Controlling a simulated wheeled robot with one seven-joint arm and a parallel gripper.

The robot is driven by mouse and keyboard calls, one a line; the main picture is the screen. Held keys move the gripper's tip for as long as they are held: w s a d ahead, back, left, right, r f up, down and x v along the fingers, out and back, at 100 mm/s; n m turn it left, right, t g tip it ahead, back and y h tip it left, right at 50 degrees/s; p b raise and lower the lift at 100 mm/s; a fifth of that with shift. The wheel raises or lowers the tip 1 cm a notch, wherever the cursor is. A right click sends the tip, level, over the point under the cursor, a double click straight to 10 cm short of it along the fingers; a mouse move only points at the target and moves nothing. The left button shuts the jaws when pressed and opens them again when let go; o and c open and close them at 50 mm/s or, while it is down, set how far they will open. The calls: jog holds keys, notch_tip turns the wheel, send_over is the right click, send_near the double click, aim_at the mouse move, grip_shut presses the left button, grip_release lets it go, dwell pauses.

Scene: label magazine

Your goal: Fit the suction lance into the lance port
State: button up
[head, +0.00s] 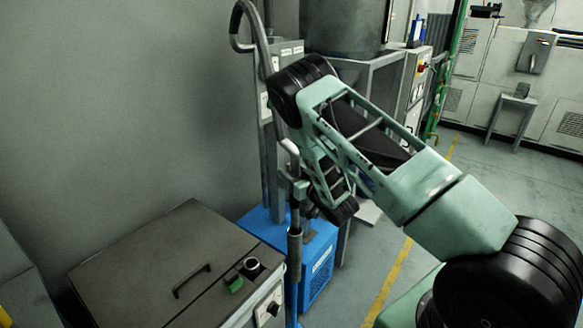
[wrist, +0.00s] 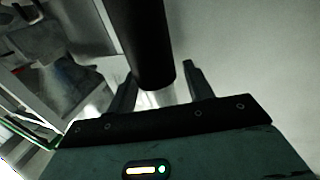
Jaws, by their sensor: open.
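The suction lance (head: 294,250) is a dark upright tube beside the front right corner of the dark cabinet in the head view. In the wrist view the dark lance end (wrist: 148,45) comes down between my two fingers. My gripper (head: 301,190) is at the lance's upper part and is open; the wrist view shows a finger on each side (wrist: 158,82). I cannot tell whether either finger touches it. The lance port (head: 252,264) is a round, light-rimmed opening in the cabinet top, left of the lance, with a green flap (head: 233,283) next to it.
The cabinet lid (head: 150,260) has a black handle (head: 191,281). A blue unit (head: 318,262) stands behind the lance. A grey hose (head: 240,30) loops above, beside a metal post. A vat (head: 345,28) on a stand is behind my arm. Open floor lies right.

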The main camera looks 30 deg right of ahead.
jog(key=shift+w, duration=0.6)
grip_shut()
notch_tip(320, 180, up, 31)
jog(key=p, duration=1.7)
dwell(0.3)
jog(key=s+a+n+g+y+b, duration=0.1)
jog(key=s+a+n+y+b, duration=0.1)
jog(key=a, duration=0.8)
jog(key=s+a+n+g+y+b, duration=0.1)
jog(key=s+a+n+y+b, duration=0.1)
jog(key=a+n+y+b, duration=0.2)
jog(key=a+r+y, duration=0.1)
jog(key=a+y, duration=0.2)
jog(key=a, duration=0.3)
jog(key=shift+s+g, duration=0.35)
jog(key=shift+g, duration=0.05)
jog(key=shift+a, duration=0.1)
